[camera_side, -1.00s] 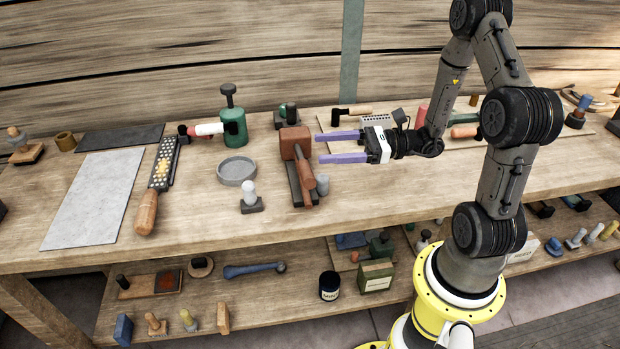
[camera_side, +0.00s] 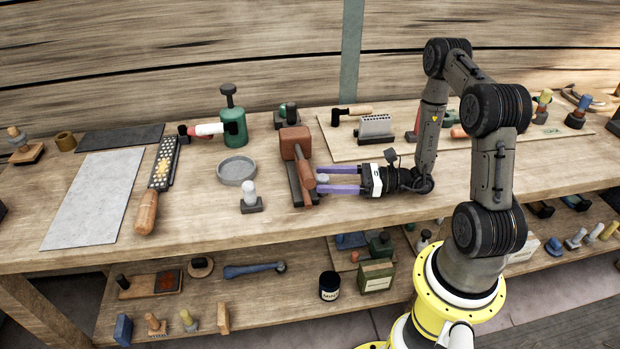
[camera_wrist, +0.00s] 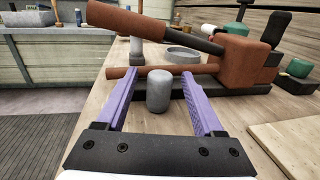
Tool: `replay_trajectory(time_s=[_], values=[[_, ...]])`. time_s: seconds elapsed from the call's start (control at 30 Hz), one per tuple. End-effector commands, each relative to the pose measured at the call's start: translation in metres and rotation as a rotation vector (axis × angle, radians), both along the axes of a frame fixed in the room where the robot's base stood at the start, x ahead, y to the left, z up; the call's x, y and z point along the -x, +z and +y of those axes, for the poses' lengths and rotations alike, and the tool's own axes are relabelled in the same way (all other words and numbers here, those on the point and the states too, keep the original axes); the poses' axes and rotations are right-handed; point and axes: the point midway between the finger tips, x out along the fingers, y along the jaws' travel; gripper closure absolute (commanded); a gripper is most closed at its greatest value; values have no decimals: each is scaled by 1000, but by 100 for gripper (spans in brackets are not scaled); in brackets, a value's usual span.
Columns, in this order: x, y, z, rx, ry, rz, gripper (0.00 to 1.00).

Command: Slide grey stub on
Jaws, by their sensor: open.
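The grey stub (camera_wrist: 158,91), a short cylinder with a rounded top, stands upright on the bench. My gripper (camera_wrist: 160,88) is open, with its two purple fingers on either side of the stub. In the wrist view, gaps show between the stub and both fingers. In the side view, my gripper (camera_side: 320,179) lies low over the bench, just right of the reddish-brown tool (camera_side: 296,145). A pale upright peg on a dark base (camera_side: 250,203) stands left of that tool.
The brown tool's head and handle (camera_wrist: 243,64) rise just beyond the fingertips, with dark bars beneath. A round grey dish (camera_side: 237,170) and a green canister (camera_side: 234,127) stand farther left. A wooden board (camera_side: 345,146) lies behind my gripper. The bench's front strip is clear.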

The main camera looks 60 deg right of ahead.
Motion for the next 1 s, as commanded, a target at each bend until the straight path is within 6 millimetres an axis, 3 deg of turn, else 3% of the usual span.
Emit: replay_trajectory(time_s=[0.3,0.73,1.0], values=[[-31,0,21,1,3,-1,31],[-37,0,25,0,-1,0,31],[-37,0,25,0,-1,0,79]])
